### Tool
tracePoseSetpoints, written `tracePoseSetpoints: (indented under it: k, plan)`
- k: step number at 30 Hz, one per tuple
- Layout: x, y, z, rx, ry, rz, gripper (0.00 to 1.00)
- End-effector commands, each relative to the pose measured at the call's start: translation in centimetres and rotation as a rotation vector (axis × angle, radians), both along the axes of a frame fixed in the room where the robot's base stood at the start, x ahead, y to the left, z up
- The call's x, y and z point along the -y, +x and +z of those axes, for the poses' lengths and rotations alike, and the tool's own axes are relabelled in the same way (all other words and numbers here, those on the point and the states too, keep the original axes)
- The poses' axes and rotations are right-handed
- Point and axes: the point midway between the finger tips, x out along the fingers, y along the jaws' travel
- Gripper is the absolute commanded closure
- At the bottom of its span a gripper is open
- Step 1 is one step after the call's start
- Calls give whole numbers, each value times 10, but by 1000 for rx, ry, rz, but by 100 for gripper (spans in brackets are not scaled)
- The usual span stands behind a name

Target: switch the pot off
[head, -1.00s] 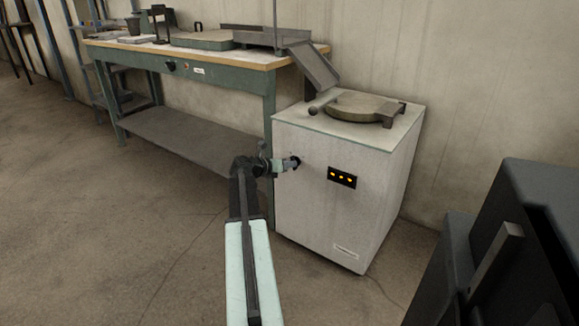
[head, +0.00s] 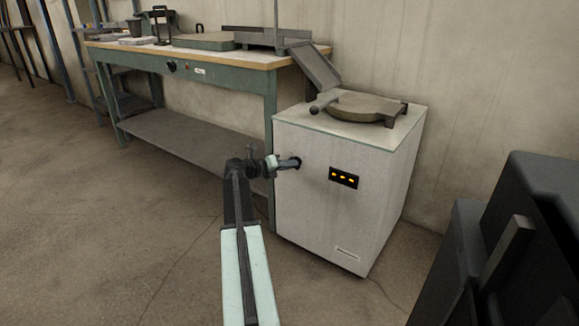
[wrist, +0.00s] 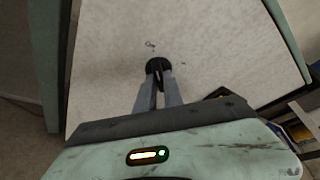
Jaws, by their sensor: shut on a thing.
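The pot is a pale, box-shaped unit (head: 315,215) with a round lid (head: 364,106) on its top. Its front carries a dark panel with orange lights (head: 343,178), which are lit. A dark round knob (wrist: 157,66) sits on the front face, left of the panel. My gripper (head: 293,163) reaches the front face from the left. In the wrist view my gripper (wrist: 160,86) has both fingers closed on the knob. The fingers hide part of the knob, and its setting cannot be read clearly.
A green workbench (head: 205,64) with trays stands behind on the left. A grey sloped chute (head: 315,66) stands behind the lid. A dark block-like object (head: 530,230) fills the right front. The floor (head: 120,220) on the left is clear.

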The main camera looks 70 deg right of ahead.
Motion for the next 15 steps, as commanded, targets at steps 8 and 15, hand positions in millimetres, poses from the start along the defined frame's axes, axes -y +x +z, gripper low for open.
tracePoseSetpoints:
  k: [8,15]
  plan:
    - [0,-1,0,-2,1,-2,83]
    - [0,-1,0,-1,0,0,66]
